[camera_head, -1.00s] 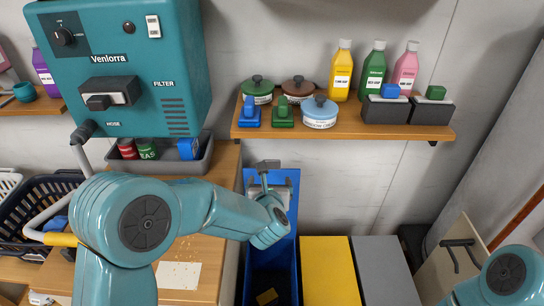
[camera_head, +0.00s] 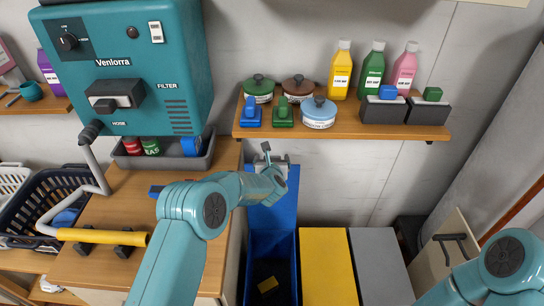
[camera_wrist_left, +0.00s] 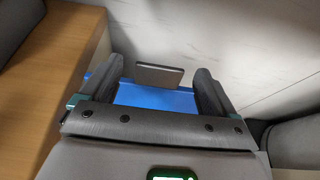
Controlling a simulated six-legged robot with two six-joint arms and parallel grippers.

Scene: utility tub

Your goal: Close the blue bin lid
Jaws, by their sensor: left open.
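The blue bin (camera_head: 248,270) stands open on the floor, with a small yellow piece inside. Its blue lid (camera_head: 283,210) is raised, standing up at the back near the wall. My left gripper (camera_head: 266,158) is at the top of the raised lid, and my forearm hides part of the lid. In the left wrist view, the gripper (camera_wrist_left: 156,88) is open, with blue lid (camera_wrist_left: 155,99) and a flat grey piece (camera_wrist_left: 158,76) showing between its fingers. Contact cannot be told. My right arm shows at the lower right; its gripper is out of view.
Yellow (camera_head: 328,265) and grey (camera_head: 380,265) bins stand shut to the right. A wooden shelf (camera_head: 345,125) with bottles and pots hangs above. A wooden counter (camera_head: 190,250) with a yellow-gripped hose (camera_head: 105,237) lies left, below a teal machine (camera_head: 130,65).

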